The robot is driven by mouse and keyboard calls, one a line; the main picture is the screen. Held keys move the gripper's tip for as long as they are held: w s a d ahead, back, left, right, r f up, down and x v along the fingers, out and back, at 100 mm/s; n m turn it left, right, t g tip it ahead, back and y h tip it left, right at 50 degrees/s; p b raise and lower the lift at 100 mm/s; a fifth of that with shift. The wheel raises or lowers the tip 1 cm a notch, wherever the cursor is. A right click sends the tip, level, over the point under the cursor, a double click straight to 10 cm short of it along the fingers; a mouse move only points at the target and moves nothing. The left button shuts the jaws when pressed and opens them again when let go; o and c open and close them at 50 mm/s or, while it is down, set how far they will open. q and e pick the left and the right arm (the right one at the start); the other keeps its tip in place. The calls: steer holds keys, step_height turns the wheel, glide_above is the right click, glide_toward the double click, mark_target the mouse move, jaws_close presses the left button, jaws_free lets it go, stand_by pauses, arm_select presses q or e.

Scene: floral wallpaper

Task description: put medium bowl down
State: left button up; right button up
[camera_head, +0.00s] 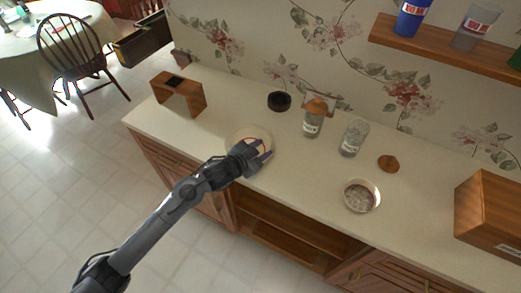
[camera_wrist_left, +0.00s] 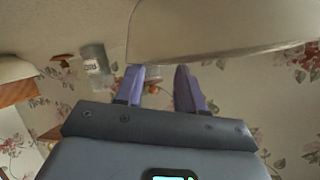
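A pale, round bowl (camera_head: 237,133) stands at the counter's front left, partly hidden by my left gripper. In the left wrist view a large pale curved surface with a rim, seemingly this bowl (camera_wrist_left: 215,30), fills the upper right. My left gripper (camera_head: 264,149) is over the bowl's right side. Its two purple fingers (camera_wrist_left: 160,72) are apart, with a clear gap and nothing seen between them. The fingertips are close to the rim; whether they touch it I cannot tell. A smaller patterned bowl (camera_head: 361,196) stands further right. My right gripper is not in view.
Behind the bowl stand a black dish (camera_head: 279,101), a jar with a wooden lid (camera_head: 313,122) and a glass jar (camera_head: 354,138). A wooden lid (camera_head: 388,163) lies right. Wooden boxes stand left (camera_head: 180,94) and right (camera_head: 492,213). A shelf (camera_head: 440,43) hangs above.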

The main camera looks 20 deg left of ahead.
arm_select(q)
steer(key=shift+d+f, duration=0.1)
steer(key=shift+r, duration=0.5)
steer(key=shift+s+r, duration=0.25)
steer(key=shift+s, duration=0.05)
steer(key=p+v, duration=0.2)
steer(key=v, duration=0.9)
steer(key=s+a+f+n+g+y, duration=0.1)
steer(key=s+f, duration=0.5)
steer(key=s, duration=0.6)
steer(key=s+a+f+n+g+y, duration=0.1)
steer(key=s+f+n+g+y, duration=0.2)
steer(key=s, duration=1)
step_height(320, 180, down, 4)
steer(key=n+g, duration=0.2)
steer(key=g, duration=0.3)
steer(key=shift+s, duration=0.3)
